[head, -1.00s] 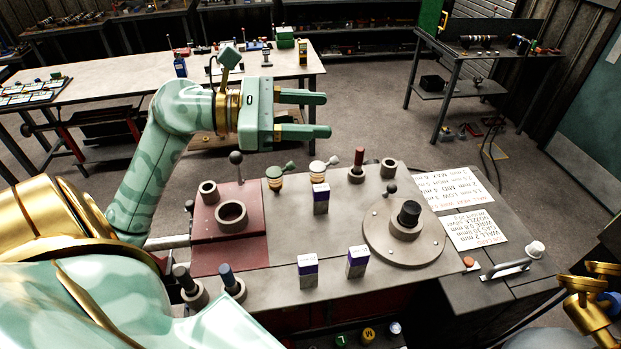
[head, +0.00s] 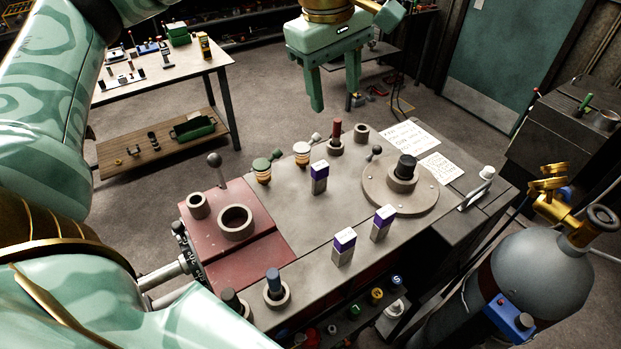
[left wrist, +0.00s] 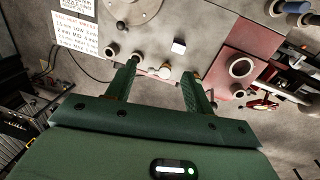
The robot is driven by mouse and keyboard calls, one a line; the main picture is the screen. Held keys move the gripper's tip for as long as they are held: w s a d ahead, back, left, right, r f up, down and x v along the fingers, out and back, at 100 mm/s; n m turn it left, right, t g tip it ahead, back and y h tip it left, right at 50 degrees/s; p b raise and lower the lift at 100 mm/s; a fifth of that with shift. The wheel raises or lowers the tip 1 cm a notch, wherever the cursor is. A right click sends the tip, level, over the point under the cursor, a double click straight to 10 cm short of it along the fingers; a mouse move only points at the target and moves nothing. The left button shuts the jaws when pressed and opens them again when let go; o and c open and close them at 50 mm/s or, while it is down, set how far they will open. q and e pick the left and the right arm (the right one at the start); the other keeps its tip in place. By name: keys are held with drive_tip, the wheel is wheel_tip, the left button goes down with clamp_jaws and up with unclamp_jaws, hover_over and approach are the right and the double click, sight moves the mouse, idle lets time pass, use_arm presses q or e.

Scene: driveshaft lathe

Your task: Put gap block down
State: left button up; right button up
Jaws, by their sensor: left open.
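Three pale blocks with purple bands stand upright on the grey bench top; which is the gap block I cannot tell. One block (head: 319,178) stands near the middle, and two, the left block (head: 344,246) and the right block (head: 381,223), stand at the near side. My left gripper (head: 335,100) is open and empty, fingers pointing down, beyond the bench's far edge and apart from the blocks. In the left wrist view, the open fingers (left wrist: 160,70) have nothing gripped between them, and a white block top (left wrist: 178,46) shows beyond. My right gripper is not in view.
A red plate (head: 268,255) with rings lies left on the bench. A round disc (head: 426,197) with a black-topped post stands right. Two banded knobs, the green one (head: 262,170) and the white one (head: 301,153), stand at the far side. A gas cylinder (head: 540,275) stands at the right.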

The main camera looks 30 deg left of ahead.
sight(320, 164)
use_arm(q)
drive_tip(key=shift+m+g+y, duration=0.3)
drive_tip(key=shift+g+y, duration=0.1)
drive_tip(key=shift+g, duration=0.4)
drive_tip(key=f, duration=0.7)
drive_tip(key=s+a+f, duration=0.1)
drive_tip(key=f, duration=0.3)
drive_tip(key=shift+s+f, duration=0.1)
drive_tip(key=shift+f, duration=0.75)
drive_tip(key=f, duration=0.1)
drive_tip(key=f+p, duration=0.1)
drive_tip(key=f, duration=0.3)
drive_tip(key=shift+s+p, duration=0.25)
drive_tip(key=shift+p, duration=0.05)
drive_tip(key=shift+d, duration=0.1)
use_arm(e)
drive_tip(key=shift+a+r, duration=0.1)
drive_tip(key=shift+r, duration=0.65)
use_arm(q)
clamp_jaws()
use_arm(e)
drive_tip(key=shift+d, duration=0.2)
